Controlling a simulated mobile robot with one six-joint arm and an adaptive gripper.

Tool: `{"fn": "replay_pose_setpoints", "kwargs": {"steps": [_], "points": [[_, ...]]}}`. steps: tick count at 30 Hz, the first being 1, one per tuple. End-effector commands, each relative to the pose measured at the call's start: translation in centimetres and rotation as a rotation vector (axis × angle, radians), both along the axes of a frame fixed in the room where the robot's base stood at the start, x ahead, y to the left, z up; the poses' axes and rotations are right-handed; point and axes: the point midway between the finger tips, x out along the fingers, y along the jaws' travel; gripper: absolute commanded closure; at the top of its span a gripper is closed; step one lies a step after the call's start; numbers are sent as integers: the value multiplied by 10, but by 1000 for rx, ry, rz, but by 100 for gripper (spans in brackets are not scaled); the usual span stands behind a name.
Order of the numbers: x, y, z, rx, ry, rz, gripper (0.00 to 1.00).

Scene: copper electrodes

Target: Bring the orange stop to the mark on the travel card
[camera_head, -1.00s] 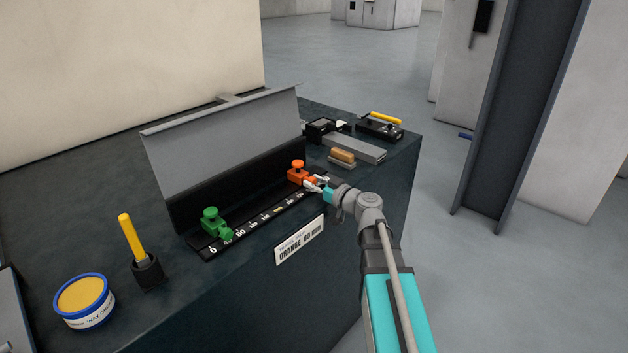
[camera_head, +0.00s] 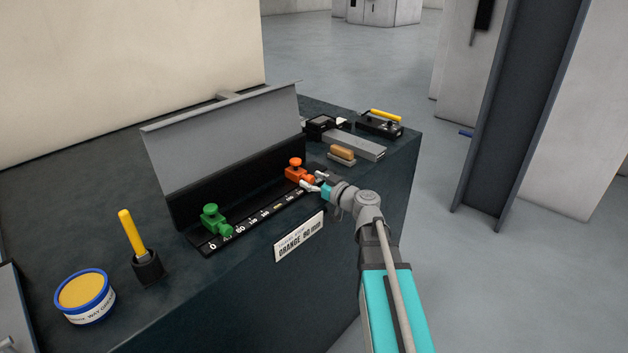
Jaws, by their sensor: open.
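The orange stop (camera_head: 296,170) stands near the right end of the black rail with a white-marked scale (camera_head: 262,212). The green stop (camera_head: 212,219) stands near the scale's 0 end at the left. The white travel card (camera_head: 299,237) on the bench front reads "ORANGE" and what looks like 90 mm. My gripper (camera_head: 312,181) is open at the orange stop's front right side, its fingers close to the stop's lower body. I cannot tell whether they touch it.
A grey hinged plate (camera_head: 225,135) rises behind the rail. A wooden-backed brush (camera_head: 342,154), a grey bar (camera_head: 354,145) and a black device (camera_head: 380,125) lie to the right. A yellow-handled tool (camera_head: 133,235) and a blue-rimmed tin (camera_head: 84,297) stand at the left.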

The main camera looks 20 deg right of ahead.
Motion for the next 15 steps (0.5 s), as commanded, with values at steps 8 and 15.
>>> {"fn": "replay_pose_setpoints", "kwargs": {"steps": [8, 15], "points": [[-11, -7, 0, 0, 0, -1, 25], [-37, -22, 0, 0, 0, -1, 25]]}}
